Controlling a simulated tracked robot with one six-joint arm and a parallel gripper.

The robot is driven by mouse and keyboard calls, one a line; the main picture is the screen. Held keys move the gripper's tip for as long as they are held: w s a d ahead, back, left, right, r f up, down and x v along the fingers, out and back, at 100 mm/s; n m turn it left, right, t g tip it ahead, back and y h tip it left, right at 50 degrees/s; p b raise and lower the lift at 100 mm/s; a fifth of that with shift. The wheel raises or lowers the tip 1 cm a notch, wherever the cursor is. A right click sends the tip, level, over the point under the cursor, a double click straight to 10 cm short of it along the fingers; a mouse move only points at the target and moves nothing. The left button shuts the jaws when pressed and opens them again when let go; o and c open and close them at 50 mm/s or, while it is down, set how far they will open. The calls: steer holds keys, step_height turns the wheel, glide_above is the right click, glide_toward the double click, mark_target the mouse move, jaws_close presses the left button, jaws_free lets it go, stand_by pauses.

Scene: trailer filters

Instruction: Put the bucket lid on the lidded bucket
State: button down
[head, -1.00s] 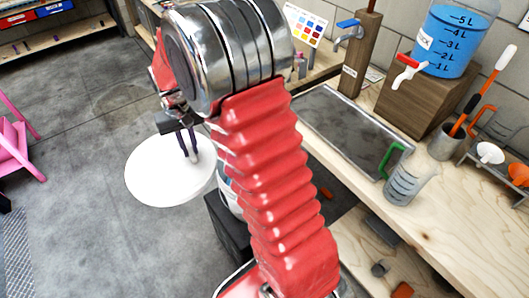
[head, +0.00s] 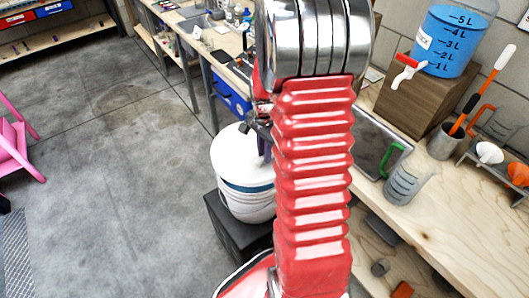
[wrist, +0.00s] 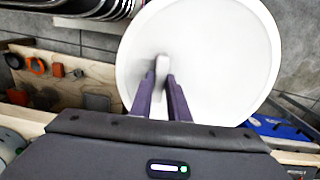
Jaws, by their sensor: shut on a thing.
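The bucket lid (head: 231,150) is a white disc with a raised grip in its middle. My gripper (wrist: 160,75) is shut on that grip; the lid (wrist: 220,60) fills the upper middle of the wrist view. In the head view my arm hides most of the gripper and the lid's right part. The lidded bucket (head: 247,208) is white with a blue band near its top. The lid is over the bucket and hides its opening. I cannot tell if the lid touches the rim.
The bucket stands on a black box (head: 228,228) beside my base. A wooden workbench (head: 440,215) with a jug (head: 403,183) and a blue water container (head: 450,42) runs along the right. The grey floor (head: 110,170) on the left is open.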

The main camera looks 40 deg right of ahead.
mark_target(264, 165)
steer(key=shift+f, duration=0.2)
steer(key=shift+f, duration=2.2)
steer(key=shift+f, duration=1.25)
stand_by(2.0)
steer(key=c, duration=1.6)
jaws_free()
steer(key=shift+o, duration=0.2)
steer(key=o, duration=0.4)
steer(key=shift+o, duration=0.2)
steer(key=shift+r, duration=0.15)
